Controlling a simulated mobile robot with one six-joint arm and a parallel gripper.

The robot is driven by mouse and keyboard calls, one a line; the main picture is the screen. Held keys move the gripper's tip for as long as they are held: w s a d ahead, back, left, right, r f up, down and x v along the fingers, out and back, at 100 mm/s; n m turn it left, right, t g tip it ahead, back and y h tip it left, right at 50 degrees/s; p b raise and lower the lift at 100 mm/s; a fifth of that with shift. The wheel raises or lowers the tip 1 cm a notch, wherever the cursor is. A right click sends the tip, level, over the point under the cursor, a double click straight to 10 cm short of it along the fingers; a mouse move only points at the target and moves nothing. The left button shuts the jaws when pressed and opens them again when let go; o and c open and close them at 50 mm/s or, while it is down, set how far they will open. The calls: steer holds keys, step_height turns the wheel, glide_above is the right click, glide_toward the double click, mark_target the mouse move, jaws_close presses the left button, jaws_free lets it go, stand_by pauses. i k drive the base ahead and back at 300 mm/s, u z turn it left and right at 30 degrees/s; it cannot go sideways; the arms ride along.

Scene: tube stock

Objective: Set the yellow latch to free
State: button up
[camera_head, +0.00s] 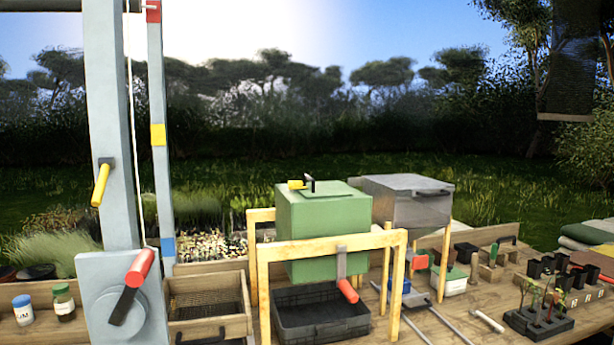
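A yellow-handled lever (101,185) is fixed to the grey-blue post (110,120) at the left. It hangs from a dark pivot at its upper end and points down, leaning slightly left. A second, smaller yellow handle (297,184) sits on top of the green box (322,225), lying roughly level beside a short dark upright. I see no label telling which one is the latch, and no free or locked mark that I can read. My gripper is not in view.
A red-handled crank (139,268) sticks out low on the post. Another red handle (347,290) hangs below the green box, inside a wooden frame (332,243) above a black crate (318,333). Jars (63,302) stand at left; seedling pots (540,318) stand at right. A dark object (566,60) hangs at upper right.

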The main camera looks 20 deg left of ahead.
mark_target(293, 185)
steer(key=u, duration=0.7)
steer(key=i, duration=0.95)
steer(key=u, duration=0.5)
steer(key=k, duration=0.9)
steer(key=u, duration=0.2)
steer(key=i, duration=0.9)
steer(key=z, duration=0.1)
